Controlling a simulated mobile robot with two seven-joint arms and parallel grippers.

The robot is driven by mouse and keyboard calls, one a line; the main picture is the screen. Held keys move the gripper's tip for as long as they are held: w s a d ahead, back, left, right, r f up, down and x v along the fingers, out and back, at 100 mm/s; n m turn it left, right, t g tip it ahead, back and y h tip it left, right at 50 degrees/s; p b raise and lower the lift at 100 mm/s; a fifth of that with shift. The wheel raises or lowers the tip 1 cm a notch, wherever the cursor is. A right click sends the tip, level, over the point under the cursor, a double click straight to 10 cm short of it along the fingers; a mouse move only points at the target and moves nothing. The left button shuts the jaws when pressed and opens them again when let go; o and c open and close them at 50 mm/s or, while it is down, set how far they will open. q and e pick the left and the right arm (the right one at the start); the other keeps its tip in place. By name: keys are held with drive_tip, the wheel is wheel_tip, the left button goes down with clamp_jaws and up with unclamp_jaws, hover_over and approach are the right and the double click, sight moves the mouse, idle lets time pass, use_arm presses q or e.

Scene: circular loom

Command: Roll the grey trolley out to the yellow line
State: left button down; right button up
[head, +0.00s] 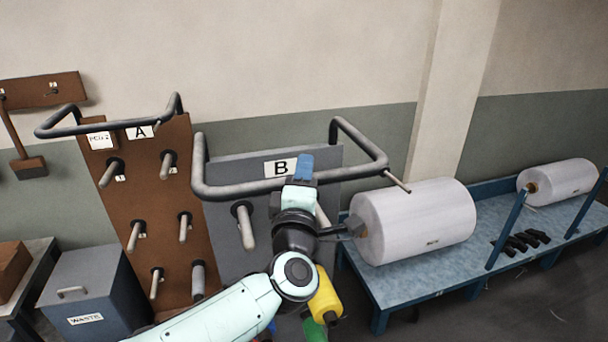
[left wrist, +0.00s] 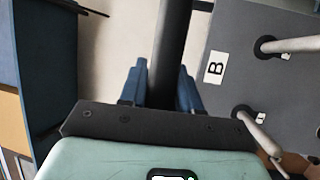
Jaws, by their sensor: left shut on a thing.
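The grey trolley (head: 326,164) stands by the wall, its upright grey panel marked B and fitted with pegs. A dark tubular handle (head: 350,174) runs in front of its top. My left gripper (head: 304,168) is shut on the handle, its blue fingers around the bar near the middle. In the left wrist view the bar (left wrist: 175,40) passes between the fingers of my left gripper (left wrist: 163,90), and the panel (left wrist: 225,95) is to the right. My left arm hides part of the panel. A yellow cone (head: 325,295) and a green one (head: 314,328) show below the arm. No yellow line is in view. My right gripper is not seen.
A brown trolley (head: 145,220) marked A stands close on the left. Beyond it is a grey WASTE bin (head: 85,290). On the right, a blue bench (head: 420,284) holds large white rolls (head: 425,220). Dark floor (head: 530,305) shows at lower right.

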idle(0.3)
use_arm(q)
drive_tip(key=shift+w+a, duration=0.2)
drive_tip(key=shift+w, duration=0.3)
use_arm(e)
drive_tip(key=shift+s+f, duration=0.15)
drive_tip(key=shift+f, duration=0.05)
use_arm(q)
drive_tip(key=c, duration=0.9)
unclamp_jaws()
drive_tip(key=shift+b+v, duration=1.85)
drive_tip(key=shift+v, duration=4.8)
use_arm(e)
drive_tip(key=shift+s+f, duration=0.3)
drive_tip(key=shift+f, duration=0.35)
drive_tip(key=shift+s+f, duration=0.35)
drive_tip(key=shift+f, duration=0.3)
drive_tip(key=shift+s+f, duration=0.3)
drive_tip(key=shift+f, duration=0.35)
